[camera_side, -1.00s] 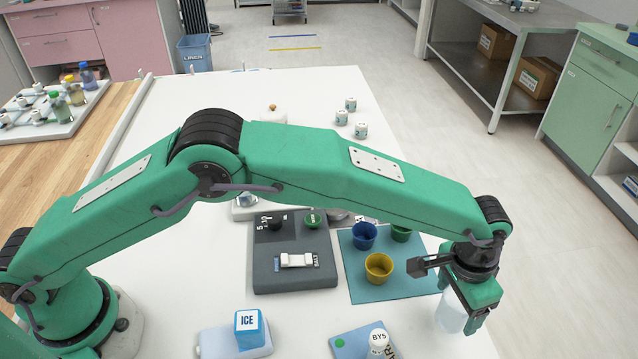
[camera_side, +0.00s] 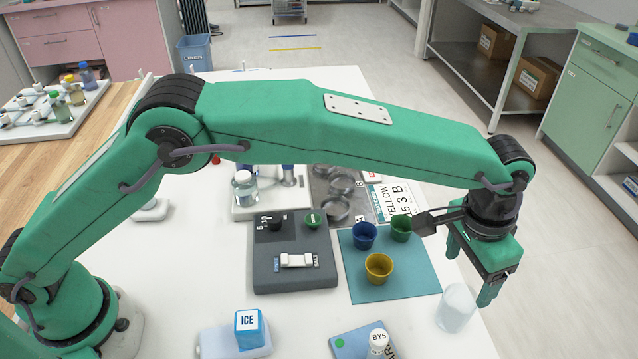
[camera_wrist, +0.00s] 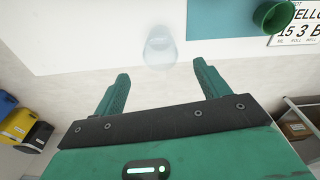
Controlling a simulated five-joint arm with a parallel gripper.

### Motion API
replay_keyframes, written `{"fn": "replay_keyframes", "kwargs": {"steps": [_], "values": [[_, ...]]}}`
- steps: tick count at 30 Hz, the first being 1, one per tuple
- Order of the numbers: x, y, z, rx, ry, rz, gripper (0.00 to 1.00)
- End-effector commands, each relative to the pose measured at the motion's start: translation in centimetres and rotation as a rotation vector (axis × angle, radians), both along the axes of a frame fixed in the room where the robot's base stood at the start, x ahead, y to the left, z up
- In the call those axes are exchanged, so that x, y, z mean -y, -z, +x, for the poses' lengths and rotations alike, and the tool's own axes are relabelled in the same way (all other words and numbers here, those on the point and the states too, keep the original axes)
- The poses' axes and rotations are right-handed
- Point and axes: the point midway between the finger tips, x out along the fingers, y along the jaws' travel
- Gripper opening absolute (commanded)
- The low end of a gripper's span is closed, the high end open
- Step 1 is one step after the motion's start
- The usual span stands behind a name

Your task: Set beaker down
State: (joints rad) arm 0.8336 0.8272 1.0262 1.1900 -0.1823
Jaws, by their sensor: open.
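The beaker (camera_side: 456,308) is clear, pale glass and stands at the right edge of the white table in the side view. It also shows in the wrist view (camera_wrist: 160,48), beyond my fingertips and near the table edge. My gripper (camera_side: 470,272) is open and empty, above the beaker in the side view. In the wrist view my gripper (camera_wrist: 161,80) shows its two green fingers wide apart with nothing between them. Whether a fingertip still touches the beaker's rim is hard to tell in the side view.
A blue mat (camera_side: 418,282) left of the beaker bears a yellow cup (camera_side: 379,268), a blue cup (camera_side: 364,236) and a green cup (camera_side: 401,228). The table ends just right of the beaker.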

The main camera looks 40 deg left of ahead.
Motion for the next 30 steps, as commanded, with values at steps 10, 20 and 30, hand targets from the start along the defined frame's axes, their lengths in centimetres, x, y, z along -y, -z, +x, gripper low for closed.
{"fn": "replay_keyframes", "kwargs": {"steps": [10, 20, 30], "values": [[0.0, 0.0, 0.0, 0.001, -0.001, -0.001, 0.75], [-3.7, -3.2, 1.3, 0.02, -0.046, -0.02, 0.75], [-13.8, -9.7, 2.3, 0.077, -0.159, -0.06, 0.75]]}}
